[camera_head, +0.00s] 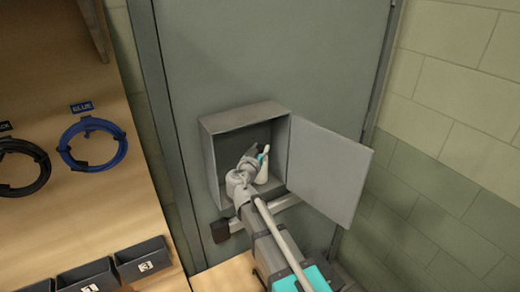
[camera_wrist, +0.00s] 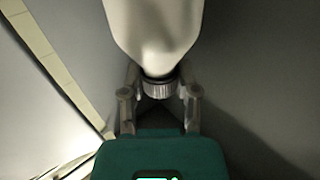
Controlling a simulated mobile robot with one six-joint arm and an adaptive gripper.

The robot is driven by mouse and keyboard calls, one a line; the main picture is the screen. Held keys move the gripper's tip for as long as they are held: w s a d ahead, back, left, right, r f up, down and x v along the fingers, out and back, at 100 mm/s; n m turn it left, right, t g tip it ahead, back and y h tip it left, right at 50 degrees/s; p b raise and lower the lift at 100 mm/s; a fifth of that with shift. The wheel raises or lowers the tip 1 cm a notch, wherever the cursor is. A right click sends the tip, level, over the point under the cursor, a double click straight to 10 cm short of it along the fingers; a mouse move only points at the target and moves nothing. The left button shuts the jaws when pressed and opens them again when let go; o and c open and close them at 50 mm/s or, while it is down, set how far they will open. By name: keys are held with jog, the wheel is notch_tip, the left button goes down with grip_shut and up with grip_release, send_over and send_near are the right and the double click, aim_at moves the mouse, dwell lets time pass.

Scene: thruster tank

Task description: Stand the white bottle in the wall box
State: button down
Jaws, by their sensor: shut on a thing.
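The white bottle (camera_head: 263,172) is inside the open wall box (camera_head: 242,117), its narrow end up and leaning slightly in the head view. My gripper (camera_head: 254,160) reaches into the box from the front and is shut on the bottle near its neck. In the wrist view the pale bottle body (camera_wrist: 152,28) extends away from my gripper (camera_wrist: 160,88), with a ribbed grey collar between the fingers. I cannot tell whether the bottle's base touches the box floor.
The box door (camera_head: 325,170) stands swung open to the right. A grey handle bar (camera_head: 285,203) crosses the panel below the box. A wooden board on the left holds a blue cable coil (camera_head: 92,145), a black coil (camera_head: 22,167) and dark numbered bins (camera_head: 142,259).

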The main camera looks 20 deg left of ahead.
jog(key=shift+f, duration=0.2)
jog(key=shift+c, duration=1.4)
grip_release()
jog(key=s, duration=1.2)
